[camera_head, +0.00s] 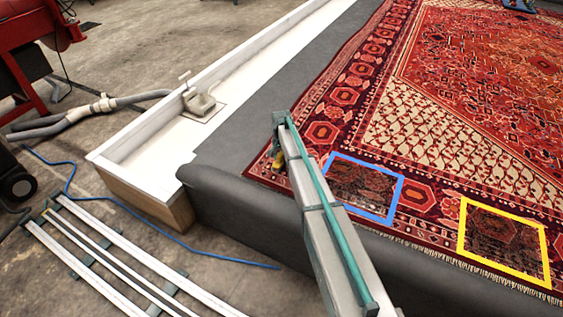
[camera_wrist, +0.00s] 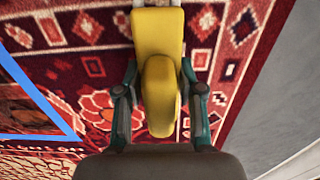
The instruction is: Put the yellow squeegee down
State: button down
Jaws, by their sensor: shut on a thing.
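The yellow squeegee (camera_wrist: 160,85) is between the two fingers of my gripper (camera_wrist: 160,95) in the wrist view, and the gripper is shut on its yellow handle. The handle runs toward the top edge, where a pale part is cut off. In the head view only a small yellow bit of the squeegee (camera_head: 278,159) shows beside my arm, which hides most of it and the gripper. It is over the red patterned rug (camera_head: 440,135), near its left edge. I cannot tell whether it touches the rug.
A blue square outline (camera_head: 398,198) lies on the rug right of my arm, and a yellow one (camera_head: 462,232) lies farther right. A dark grey padded edge (camera_head: 235,205) borders the rug. A white trough (camera_head: 145,125) and a slatted white rack (camera_head: 100,252) lie left.

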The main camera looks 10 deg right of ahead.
aim_at(281, 152)
jog(key=shift+f, duration=0.4)
jog(key=c, duration=0.7)
grip_release()
jog(key=shift+f, duration=0.15)
notch_tip(281, 152, up, 12)
jog(key=p, duration=0.2)
jog(key=shift+p, duration=0.3)
